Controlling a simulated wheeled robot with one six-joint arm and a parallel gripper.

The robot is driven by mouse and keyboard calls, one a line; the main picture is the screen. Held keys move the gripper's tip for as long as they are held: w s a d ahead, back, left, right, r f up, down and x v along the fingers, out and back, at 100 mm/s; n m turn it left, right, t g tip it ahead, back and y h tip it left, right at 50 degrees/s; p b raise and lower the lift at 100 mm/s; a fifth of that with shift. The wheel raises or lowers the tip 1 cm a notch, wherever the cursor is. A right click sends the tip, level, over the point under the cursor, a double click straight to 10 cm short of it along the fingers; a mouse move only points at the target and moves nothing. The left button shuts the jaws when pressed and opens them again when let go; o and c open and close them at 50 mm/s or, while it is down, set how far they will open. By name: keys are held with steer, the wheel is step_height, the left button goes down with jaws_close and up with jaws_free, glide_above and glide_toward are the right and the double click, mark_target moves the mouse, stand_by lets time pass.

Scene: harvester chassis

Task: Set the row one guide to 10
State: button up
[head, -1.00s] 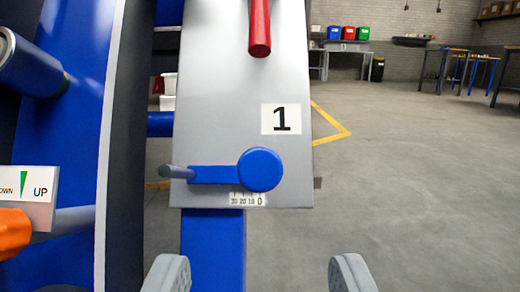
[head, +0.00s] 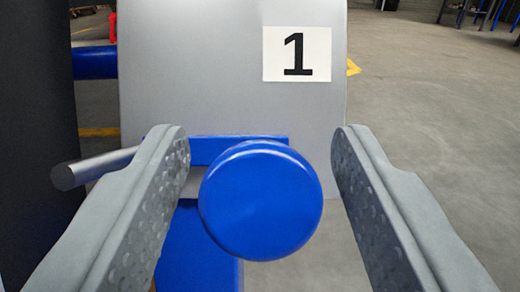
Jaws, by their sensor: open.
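The row one guide has a round blue knob (head: 260,201) on a blue slide bar (head: 215,149), with a grey rod (head: 95,167) sticking out at its left. It is mounted low on a grey panel (head: 200,70) with a white label "1" (head: 297,54). My gripper (head: 262,150) is open, with one finger on each side of the knob. Gaps show between the knob and both fingers, and I cannot tell any contact. The number scale is hidden behind the knob now, so the setting cannot be read.
A dark curved plate (head: 35,110) stands close at the left. A blue crossbar (head: 95,62) runs behind the panel, and a blue post (head: 200,255) is below it. Open grey floor (head: 420,110) lies to the right.

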jaws_close()
steer(key=shift+a, duration=0.45)
jaws_free()
steer(key=shift+s, duration=0.1)
steer(key=shift+s, duration=0.1)
steer(key=s+d, duration=0.1)
steer(key=s, duration=1.6)
steer(key=shift+d, duration=0.15)
